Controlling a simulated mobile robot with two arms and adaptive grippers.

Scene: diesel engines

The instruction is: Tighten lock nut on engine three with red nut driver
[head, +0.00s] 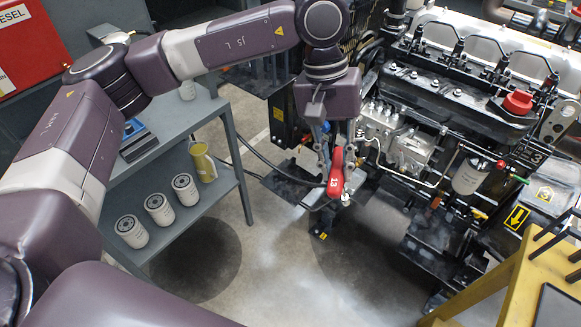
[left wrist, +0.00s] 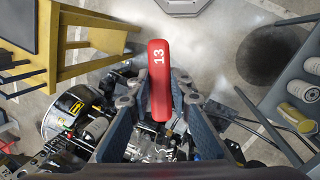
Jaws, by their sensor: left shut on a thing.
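The red nut driver (head: 336,176), marked 13, is in the head view near the left end of the engine. My left gripper (head: 336,160) is shut on it, with the driver hanging below my wrist. In the left wrist view the red driver (left wrist: 159,75) lies between the two fingers of my left gripper (left wrist: 159,95). Engine three (head: 450,95) stands to the right, with a yellow 3 marker at its lower right. I cannot make out the lock nut. The driver appears apart from the engine block. My right gripper is not in view.
A grey shelf (head: 228,182) on the left holds several white filters (head: 159,209) and an olive-yellow jug (head: 202,162). A yellow table (head: 515,290) stands at the lower right. A dark cable (head: 265,160) runs near the driver. The floor between is mostly clear.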

